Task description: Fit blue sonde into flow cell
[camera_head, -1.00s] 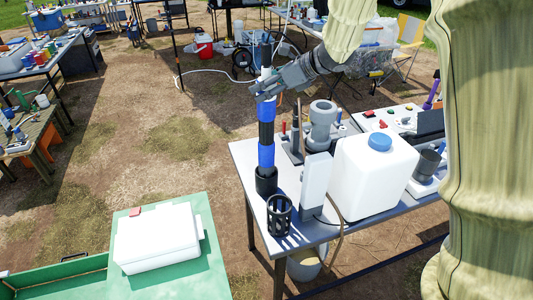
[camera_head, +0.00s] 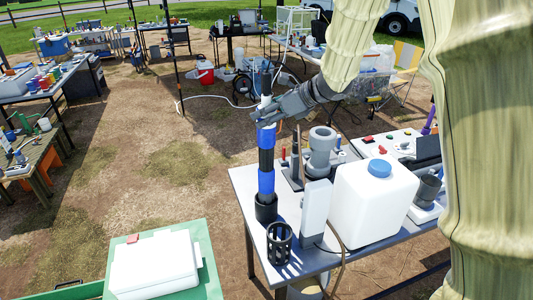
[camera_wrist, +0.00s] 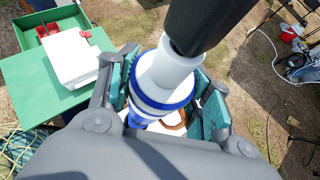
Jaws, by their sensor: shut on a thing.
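The blue sonde (camera_head: 266,183) is a tall upright stick with blue and black bands and a white top. My gripper (camera_head: 267,113) is shut around its upper part. In the wrist view, the white and blue top of the sonde (camera_wrist: 163,95) sits between the green pads of my gripper (camera_wrist: 165,105), with a black piece rising from it. The lower end of the sonde meets a black cup (camera_head: 265,209) at the table's left edge; I cannot tell how deep it sits. A grey cylinder (camera_head: 322,145) on a stand, which may be the flow cell, stands to the right.
A black slotted cage (camera_head: 279,243), a white upright panel (camera_head: 315,205) and a white jug with a blue cap (camera_head: 372,205) crowd the grey table (camera_head: 240,180). A white case (camera_head: 155,265) lies on a green surface at lower left. Open ground lies left of the table.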

